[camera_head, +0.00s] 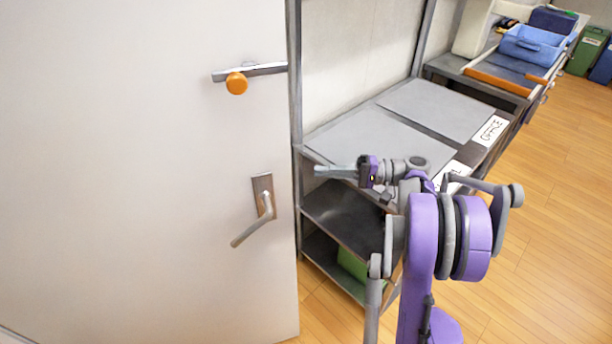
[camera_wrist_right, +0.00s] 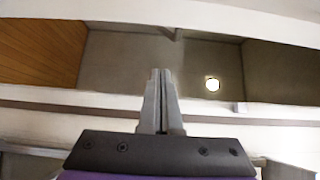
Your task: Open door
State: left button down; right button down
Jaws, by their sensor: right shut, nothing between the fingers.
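A white door (camera_head: 130,170) fills the left of the head view. It carries a silver lever handle (camera_head: 257,220) on a plate near its right edge, with the lever slanting down to the left. Above it is a metal latch bar (camera_head: 262,70) with an orange knob (camera_head: 237,83). My right gripper (camera_head: 318,171) is to the right of the door's edge, over the shelf unit, pointing left and apart from the handle. Its fingers are together and empty in the right wrist view (camera_wrist_right: 160,72). My left gripper is in neither view.
A metal shelf unit (camera_head: 322,212) with grey top panels stands right of the door, close under my right arm. A green box (camera_head: 352,263) sits low in it. A blue crate (camera_head: 533,46) is at the back right. Wooden floor (camera_head: 565,200) is free on the right.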

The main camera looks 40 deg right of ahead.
jog(key=w+a, duration=0.2)
jog(key=a, duration=0.6)
jog(key=shift+s+a, duration=0.1)
jog(key=shift+a, duration=0.05)
